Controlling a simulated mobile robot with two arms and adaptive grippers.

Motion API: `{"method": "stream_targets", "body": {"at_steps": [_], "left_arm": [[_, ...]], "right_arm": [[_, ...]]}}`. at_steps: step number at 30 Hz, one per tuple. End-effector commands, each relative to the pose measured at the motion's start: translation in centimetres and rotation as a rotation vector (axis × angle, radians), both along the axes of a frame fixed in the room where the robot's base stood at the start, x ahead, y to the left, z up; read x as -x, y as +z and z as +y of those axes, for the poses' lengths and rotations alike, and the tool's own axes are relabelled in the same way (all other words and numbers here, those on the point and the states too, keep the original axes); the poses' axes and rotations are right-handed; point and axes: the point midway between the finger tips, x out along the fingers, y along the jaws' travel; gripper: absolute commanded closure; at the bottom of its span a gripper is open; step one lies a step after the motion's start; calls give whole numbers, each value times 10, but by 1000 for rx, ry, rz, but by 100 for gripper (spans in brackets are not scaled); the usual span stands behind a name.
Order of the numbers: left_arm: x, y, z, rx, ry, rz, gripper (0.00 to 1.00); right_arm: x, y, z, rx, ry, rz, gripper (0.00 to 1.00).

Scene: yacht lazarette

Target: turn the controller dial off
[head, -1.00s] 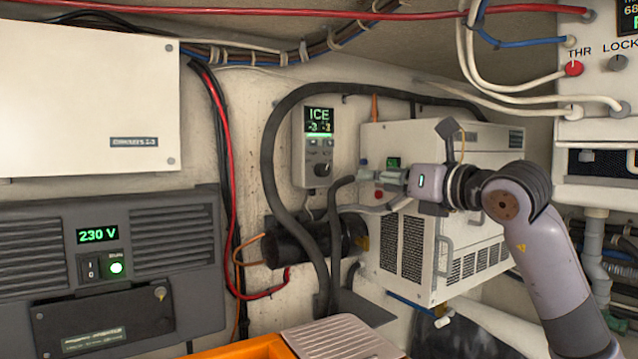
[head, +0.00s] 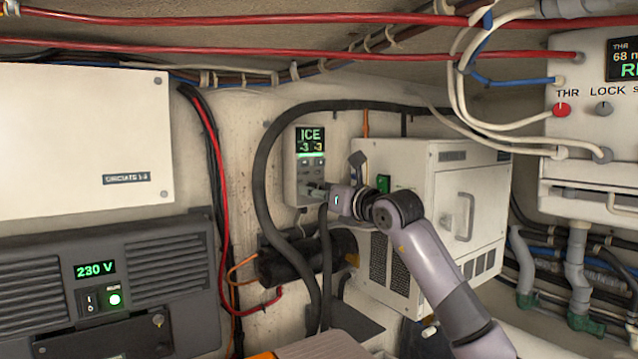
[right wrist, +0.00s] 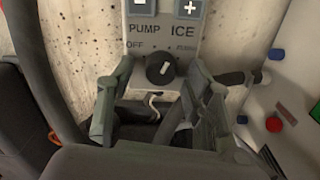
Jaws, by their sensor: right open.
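The controller (head: 310,142) is a grey box on the back wall with a lit green display reading ICE and -3 -3. In the right wrist view its black round dial (right wrist: 160,69) sits below the PUMP and ICE labels, with OFF at its upper left. The dial's white mark points up and slightly right, roughly toward ICE. My right gripper (right wrist: 160,86) is open, its fingers on either side of the dial; I cannot tell whether they touch it. My left gripper is not in view.
A thick black hose (head: 259,170) loops left of the controller. A white box unit (head: 435,205) stands to the right, close to my right arm. A grey 230 V panel (head: 150,270) is at the lower left. A panel with a red knob (head: 561,110) is at the upper right.

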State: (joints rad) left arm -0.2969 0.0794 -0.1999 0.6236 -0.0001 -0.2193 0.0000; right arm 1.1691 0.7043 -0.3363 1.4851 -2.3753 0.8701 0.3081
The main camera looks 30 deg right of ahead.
Motion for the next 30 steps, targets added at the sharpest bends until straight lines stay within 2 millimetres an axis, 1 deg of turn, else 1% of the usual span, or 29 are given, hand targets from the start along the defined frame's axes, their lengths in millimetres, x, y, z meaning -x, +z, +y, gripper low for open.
{"method": "stream_targets", "body": {"at_steps": [4,11,30], "left_arm": [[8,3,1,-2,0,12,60],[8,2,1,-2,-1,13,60],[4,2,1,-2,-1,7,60]], "right_arm": [[-5,0,1,1,-1,0,53],[-5,-1,1,1,-1,0,54],[-5,0,0,0,-1,0,96]]}}
